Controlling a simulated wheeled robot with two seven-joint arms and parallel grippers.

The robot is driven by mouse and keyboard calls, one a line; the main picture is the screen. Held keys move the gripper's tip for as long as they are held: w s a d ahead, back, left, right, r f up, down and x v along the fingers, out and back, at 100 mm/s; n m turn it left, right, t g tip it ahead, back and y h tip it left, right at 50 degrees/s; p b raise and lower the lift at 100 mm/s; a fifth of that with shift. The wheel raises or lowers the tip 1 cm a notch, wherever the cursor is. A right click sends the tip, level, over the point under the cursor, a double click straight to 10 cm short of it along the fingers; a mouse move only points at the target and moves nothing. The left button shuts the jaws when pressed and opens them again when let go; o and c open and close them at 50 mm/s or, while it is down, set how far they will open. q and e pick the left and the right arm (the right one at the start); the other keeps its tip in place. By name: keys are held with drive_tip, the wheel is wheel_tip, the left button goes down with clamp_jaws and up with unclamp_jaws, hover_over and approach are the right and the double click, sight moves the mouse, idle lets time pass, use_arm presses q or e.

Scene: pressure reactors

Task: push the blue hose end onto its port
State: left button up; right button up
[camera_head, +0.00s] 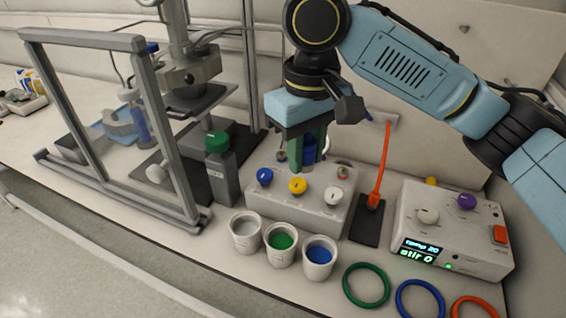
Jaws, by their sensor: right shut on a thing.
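My right gripper (309,160) points down over the back of a white valve block and is shut on the blue hose end (309,149), of which only a little shows between the fingers. The white block (318,215) carries a blue knob (265,176), a yellow knob (298,186) and a white knob (333,196). Small fittings show behind the knobs, one at the left (282,155) and one at the right (343,172). The spot under the blue hose end is hidden by the fingers, so I cannot tell whether it touches its port. My left gripper is not in view.
Three cups, one with blue contents (319,252), stand in front. An orange lever (381,165) and a control box (450,240) stand right. Coloured rings, one green (366,285), lie at the front.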

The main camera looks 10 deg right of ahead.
drive_tip(key=shift+s+d+r+m, duration=0.3)
drive_tip(key=shift+d+r+m, duration=0.2)
drive_tip(key=shift+d+r, duration=0.1)
drive_tip(key=shift+a, duration=0.15)
drive_tip(key=w+a+m, duration=0.4)
drive_tip(key=w+a, duration=0.2)
drive_tip(key=a, duration=0.4)
drive_tip(key=shift+a+m, duration=0.25)
drive_tip(key=shift+m, duration=0.05)
drive_tip(key=shift+f, duration=0.1)
drive_tip(key=s+d+f+n, duration=0.1)
drive_tip(key=f+n, duration=0.3)
drive_tip(key=n, duration=0.4)
drive_tip(key=s+d+f+n, duration=0.1)
drive_tip(key=d+f+n, duration=0.3)
drive_tip(key=n, duration=0.5)
drive_tip(key=shift+s+d+f, duration=0.15)
drive_tip(key=shift+s+f, duration=0.25)
drive_tip(key=shift+f, duration=0.4)
